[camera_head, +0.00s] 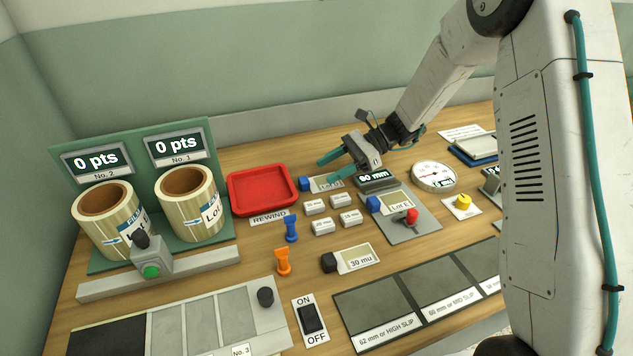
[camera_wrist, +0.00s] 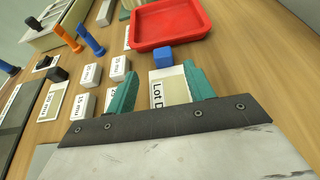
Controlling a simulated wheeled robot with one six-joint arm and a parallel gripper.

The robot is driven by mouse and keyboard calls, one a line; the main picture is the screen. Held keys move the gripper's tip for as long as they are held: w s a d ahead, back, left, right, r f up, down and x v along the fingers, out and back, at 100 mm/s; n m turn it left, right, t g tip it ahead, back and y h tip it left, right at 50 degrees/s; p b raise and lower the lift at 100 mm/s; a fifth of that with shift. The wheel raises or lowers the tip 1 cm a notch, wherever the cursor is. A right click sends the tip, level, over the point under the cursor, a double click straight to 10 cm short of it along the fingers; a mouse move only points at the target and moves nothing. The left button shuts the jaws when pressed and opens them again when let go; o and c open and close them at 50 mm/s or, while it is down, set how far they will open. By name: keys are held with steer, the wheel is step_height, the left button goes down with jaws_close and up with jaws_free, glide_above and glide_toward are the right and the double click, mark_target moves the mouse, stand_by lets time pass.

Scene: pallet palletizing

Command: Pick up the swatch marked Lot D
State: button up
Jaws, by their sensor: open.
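The Lot D swatch (camera_wrist: 170,86) is a pale card with a blue block (camera_wrist: 163,56) at its far end, lying on the wooden table. In the head view the swatch (camera_head: 322,186) is partly covered by my gripper, with its blue block (camera_head: 305,184) at the left end. My gripper (camera_head: 328,171) is open and empty, and its teal fingers point down toward the card. In the wrist view the fingers of my gripper (camera_wrist: 159,75) show on either side of the card. The card's near end is hidden behind the gripper body. I cannot tell the exact height above it.
A red tray (camera_head: 263,190) lies left of the swatch. Several small white blocks (camera_head: 323,226) stand close in front. A similar Lot E swatch (camera_head: 398,204) is at the right near a red knob (camera_head: 411,216). A dark display (camera_head: 376,180) and round gauge (camera_head: 434,177) stand nearby.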

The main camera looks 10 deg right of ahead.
mark_target(318, 184)
steer(key=x, duration=0.6)
steer(key=shift+w+a+f, duration=0.25)
steer(key=shift+a, duration=0.1)
steer(key=c, duration=1)
steer(key=shift+r, duration=0.1)
steer(key=shift+c, duration=0.2)
